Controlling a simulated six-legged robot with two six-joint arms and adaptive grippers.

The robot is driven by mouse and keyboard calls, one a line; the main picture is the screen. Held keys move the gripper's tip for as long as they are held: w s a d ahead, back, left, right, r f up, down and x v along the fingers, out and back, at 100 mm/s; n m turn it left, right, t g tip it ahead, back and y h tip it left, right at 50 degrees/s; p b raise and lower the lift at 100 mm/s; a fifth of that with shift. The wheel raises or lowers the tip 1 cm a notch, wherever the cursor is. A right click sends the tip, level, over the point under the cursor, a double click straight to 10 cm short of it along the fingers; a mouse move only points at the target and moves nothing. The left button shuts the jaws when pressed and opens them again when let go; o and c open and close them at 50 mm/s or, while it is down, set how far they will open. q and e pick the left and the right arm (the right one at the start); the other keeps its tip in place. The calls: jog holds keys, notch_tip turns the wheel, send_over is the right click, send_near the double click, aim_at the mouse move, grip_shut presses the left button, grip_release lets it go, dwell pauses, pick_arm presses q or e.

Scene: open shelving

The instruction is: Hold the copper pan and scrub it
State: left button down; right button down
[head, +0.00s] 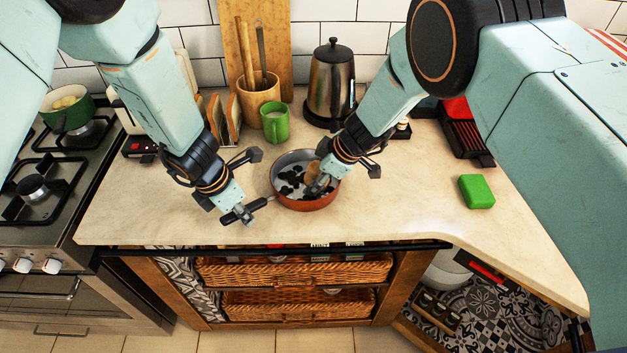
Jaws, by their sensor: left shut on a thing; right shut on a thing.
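The copper pan (305,203) stands on the counter, with dark patches on its pale inside. Its dark handle (259,203) points left. My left gripper (243,211) is shut on the pan's handle, left of the pan. My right gripper (319,187) is inside the pan's rim, shut on a brown scrubbing brush (312,172). The brush's lower end is low in the pan; whether it touches the bottom is hard to tell. The gripper hides part of the brush and the pan's right side.
A green mug (275,124), a wooden utensil pot (258,98) and a steel kettle (331,84) stand behind the pan. A green sponge (476,191) lies to the right. The stove (40,190) is at the left. The front counter is clear.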

aim_at(297, 173)
jog(key=shift+w+d+r, duration=0.1)
jog(key=shift+w+d, duration=0.1)
jog(key=shift+w, duration=0.35)
jog(key=shift+s, duration=0.15)
jog(key=shift+w+a, duration=0.25)
jog(key=shift+w, duration=0.25)
jog(key=shift+w+a, duration=0.2)
jog(key=shift+w, duration=0.25)
jog(key=shift+a+f, duration=0.1)
jog(key=shift+f, duration=0.1)
jog(key=shift+w+a, duration=0.25)
jog(key=shift+a, duration=0.3)
jog(key=shift+w+a, duration=0.25)
jog(key=shift+a, duration=0.25)
